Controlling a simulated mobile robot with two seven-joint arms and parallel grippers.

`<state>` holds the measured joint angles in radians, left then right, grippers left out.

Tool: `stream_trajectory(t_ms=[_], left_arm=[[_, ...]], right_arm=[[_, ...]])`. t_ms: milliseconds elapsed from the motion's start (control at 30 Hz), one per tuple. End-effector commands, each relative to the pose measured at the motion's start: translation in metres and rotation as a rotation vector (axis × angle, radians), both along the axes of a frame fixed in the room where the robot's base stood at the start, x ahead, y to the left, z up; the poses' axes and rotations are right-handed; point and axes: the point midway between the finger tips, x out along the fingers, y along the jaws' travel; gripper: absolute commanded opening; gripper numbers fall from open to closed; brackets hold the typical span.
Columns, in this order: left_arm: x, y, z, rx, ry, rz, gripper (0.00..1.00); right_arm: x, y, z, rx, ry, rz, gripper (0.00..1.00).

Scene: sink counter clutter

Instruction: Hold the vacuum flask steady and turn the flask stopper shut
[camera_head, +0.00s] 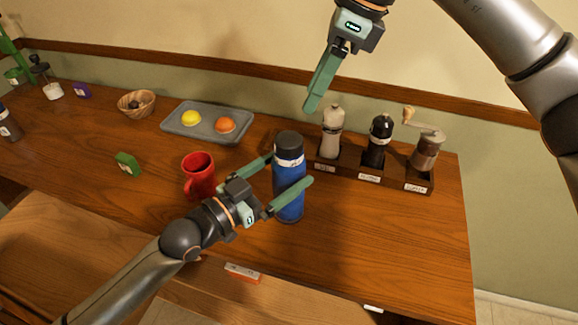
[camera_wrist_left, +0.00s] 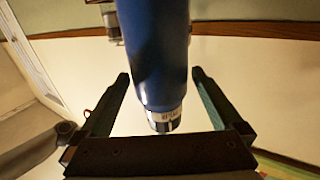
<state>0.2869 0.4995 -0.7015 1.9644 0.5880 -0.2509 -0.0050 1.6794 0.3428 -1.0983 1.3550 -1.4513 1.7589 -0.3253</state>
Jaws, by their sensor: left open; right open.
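The vacuum flask (camera_head: 290,185) stands upright on the counter, blue with a silver band. Its black stopper (camera_head: 289,143) sits on top. In the left wrist view the flask's blue body (camera_wrist_left: 155,50) appears upside down between the fingers. My left gripper (camera_head: 284,171) is open, with one finger on each side of the flask; I see gaps between the fingers and the body in the wrist view (camera_wrist_left: 160,85). My right gripper (camera_head: 312,104) points down above and to the right of the flask, apart from it. Its fingers overlap in this view, and it appears empty.
A red mug (camera_head: 200,172) stands just left of the flask. A rack (camera_head: 370,174) with two mills and a grinder is close on the right. Behind are a grey tray (camera_head: 174,126) with two fruits and a wooden bowl (camera_head: 137,106). The right front counter is clear.

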Motion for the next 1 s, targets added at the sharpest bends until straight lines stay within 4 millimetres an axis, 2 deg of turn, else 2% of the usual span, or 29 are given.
stream_trajectory(t_ms=[200,500,1000], left_arm=[[0.0114,-0.0123,0.0001,0.000,0.000,0.000,1.00],[0.0124,-0.0132,-0.0004,0.001,0.001,0.000,1.00],[0.0122,-0.0130,-0.0005,0.001,0.001,0.000,0.44]], right_arm=[[0.0000,0.0000,0.0000,0.000,0.000,0.000,0.50],[0.0000,0.0000,0.0000,0.000,0.000,0.000,0.50],[0.0000,0.0000,0.0000,0.000,0.000,0.000,0.50]])
